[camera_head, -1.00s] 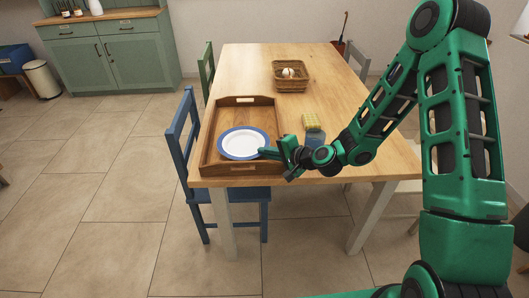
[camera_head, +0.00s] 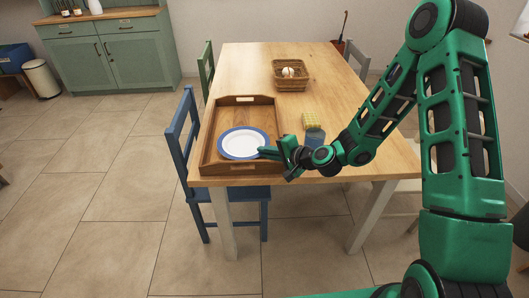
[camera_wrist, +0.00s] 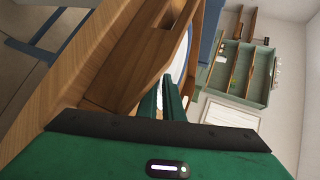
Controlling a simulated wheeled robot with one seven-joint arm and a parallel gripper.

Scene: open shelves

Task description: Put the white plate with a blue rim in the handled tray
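The white plate with a blue rim (camera_head: 242,143) lies level within the outline of the wooden handled tray (camera_head: 208,150), toward its near end. Whether it rests on the tray floor or is just above it is hard to tell. My gripper (camera_head: 266,152) is at the plate's right edge, above the tray's right wall. In the wrist view, the green fingers (camera_wrist: 164,98) are close together at the plate's rim and appear shut on it. Part of the plate (camera_wrist: 179,62) shows beyond the tray wall (camera_wrist: 140,60); the rest is hidden.
A wicker basket (camera_head: 291,76) with pale round things stands at the table's far side. A yellow-topped item (camera_head: 312,121) and a blue item (camera_head: 314,137) stand right of the tray, close to my gripper. A blue chair (camera_head: 181,135) is at the left.

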